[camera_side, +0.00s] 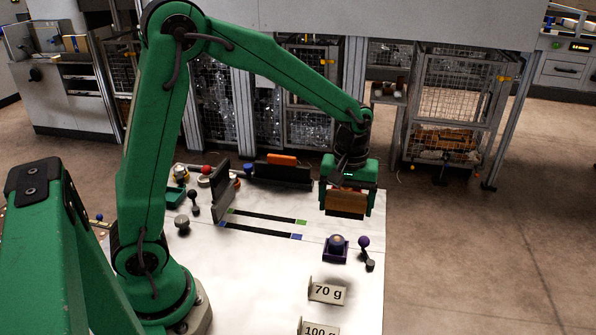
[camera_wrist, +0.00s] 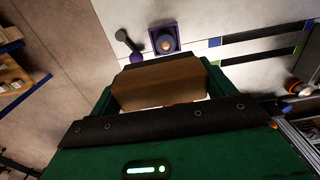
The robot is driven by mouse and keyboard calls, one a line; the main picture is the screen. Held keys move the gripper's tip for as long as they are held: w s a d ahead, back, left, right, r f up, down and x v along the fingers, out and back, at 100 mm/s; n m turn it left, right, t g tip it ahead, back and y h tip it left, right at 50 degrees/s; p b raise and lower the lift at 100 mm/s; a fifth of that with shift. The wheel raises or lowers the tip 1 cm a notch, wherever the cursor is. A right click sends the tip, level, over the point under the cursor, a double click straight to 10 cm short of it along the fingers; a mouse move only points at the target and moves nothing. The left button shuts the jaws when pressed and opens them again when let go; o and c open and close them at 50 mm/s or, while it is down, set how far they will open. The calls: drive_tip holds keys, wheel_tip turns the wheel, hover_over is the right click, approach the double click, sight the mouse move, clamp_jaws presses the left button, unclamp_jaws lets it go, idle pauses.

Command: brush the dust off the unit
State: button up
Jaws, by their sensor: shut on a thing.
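My gripper (camera_side: 347,208) is above the right back part of the white table, its green fingers shut on a brown block (camera_side: 346,199). The block is wide, with a plain tan-brown face, and hangs above the tabletop. In the wrist view the block (camera_wrist: 160,82) lies between the two fingers and hides what is behind it. A small purple square tray (camera_side: 337,255) with a round pale-topped piece (camera_side: 337,240) sits on the table in front of the gripper.
Cards reading "70 g" (camera_side: 327,291) and "100 g" (camera_side: 320,328) stand in front. Two black strips (camera_side: 262,234) lie mid-table. A grey upright plate (camera_side: 222,192) and a dark block (camera_side: 282,175) stand behind.

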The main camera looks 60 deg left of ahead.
sight(340, 237)
wheel_tip(340, 237, down, 7)
drive_tip(key=shift+s+f, duration=0.1)
drive_tip(key=shift+f, duration=0.05)
drive_tip(key=shift+s+a, duration=0.7)
drive_tip(key=shift+a, duration=0.1)
drive_tip(key=shift+w+d, duration=0.8)
drive_tip(key=shift+d, duration=0.05)
drive_tip(key=shift+s+a, duration=0.85)
drive_tip(key=shift+a, duration=0.05)
drive_tip(key=shift+w+d, duration=0.9)
drive_tip(key=shift+d, duration=0.05)
drive_tip(key=shift+s+a, duration=0.6)
drive_tip(key=shift+a, duration=0.1)
drive_tip(key=shift+w+d, duration=0.35)
drive_tip(key=shift+d, duration=0.05)
drive_tip(key=shift+w+d+r, duration=0.15)
drive_tip(key=shift+r, duration=0.45)
drive_tip(key=shift+w+d+r, duration=0.1)
drive_tip(key=shift+r, duration=3.4)
